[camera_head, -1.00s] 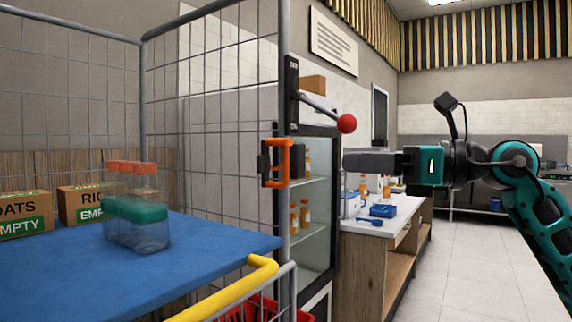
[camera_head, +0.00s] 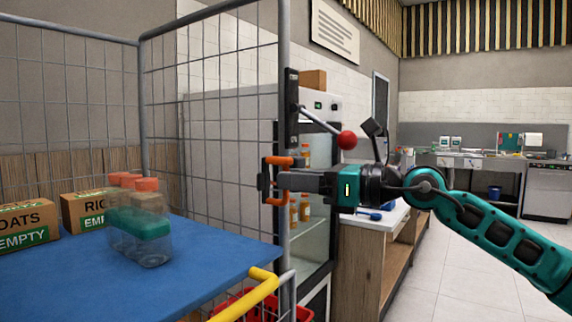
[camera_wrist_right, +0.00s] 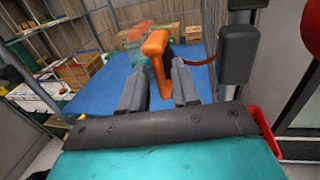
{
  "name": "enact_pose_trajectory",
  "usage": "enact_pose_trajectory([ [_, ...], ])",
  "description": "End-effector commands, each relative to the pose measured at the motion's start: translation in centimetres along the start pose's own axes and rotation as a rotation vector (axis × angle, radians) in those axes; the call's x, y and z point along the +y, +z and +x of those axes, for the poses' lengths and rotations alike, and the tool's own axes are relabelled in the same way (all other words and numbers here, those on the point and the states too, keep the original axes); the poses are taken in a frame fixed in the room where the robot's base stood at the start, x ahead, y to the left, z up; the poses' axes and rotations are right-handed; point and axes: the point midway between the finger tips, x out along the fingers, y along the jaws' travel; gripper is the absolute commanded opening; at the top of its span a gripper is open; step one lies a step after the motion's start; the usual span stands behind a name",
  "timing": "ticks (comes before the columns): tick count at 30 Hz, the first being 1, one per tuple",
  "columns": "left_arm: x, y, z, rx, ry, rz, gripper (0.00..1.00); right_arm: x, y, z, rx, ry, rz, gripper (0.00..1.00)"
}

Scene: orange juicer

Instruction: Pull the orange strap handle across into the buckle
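The orange strap handle (camera_head: 276,160) is a bracket-shaped grip beside the cage's corner post, and a dark block (camera_head: 262,182) sits just left of it. My right gripper (camera_head: 284,182) reaches in from the right and overlaps the handle. In the right wrist view, the handle (camera_wrist_right: 157,58) stands between the two fingers of the gripper (camera_wrist_right: 158,84), with visible gaps, so the fingers look open around it. A thin orange-brown strap (camera_wrist_right: 203,62) runs right from behind the handle. I cannot tell for certain which part is the buckle. My left gripper is not in view.
The wire cage (camera_head: 215,125) holds a blue shelf (camera_head: 190,262) with bottles and boxes. A yellow bar (camera_head: 245,297) crosses low in front.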

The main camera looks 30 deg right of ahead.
Motion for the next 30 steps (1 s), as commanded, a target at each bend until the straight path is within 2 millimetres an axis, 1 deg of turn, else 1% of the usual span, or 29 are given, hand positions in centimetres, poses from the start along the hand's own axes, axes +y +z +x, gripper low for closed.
enact_pose_trajectory([
  [1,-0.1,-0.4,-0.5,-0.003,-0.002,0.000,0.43,0.0,0.5,0.4,-0.005,0.000,0.002,0.30],
  [9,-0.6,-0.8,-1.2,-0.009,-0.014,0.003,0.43,0.0,0.2,1.9,-0.002,0.001,0.001,0.30],
  [21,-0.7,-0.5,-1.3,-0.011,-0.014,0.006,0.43,0.1,0.0,2.2,0.000,0.001,0.000,0.30],
  [30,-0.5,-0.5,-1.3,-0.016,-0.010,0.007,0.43,0.1,0.0,2.2,0.000,0.002,0.000,0.02],
])
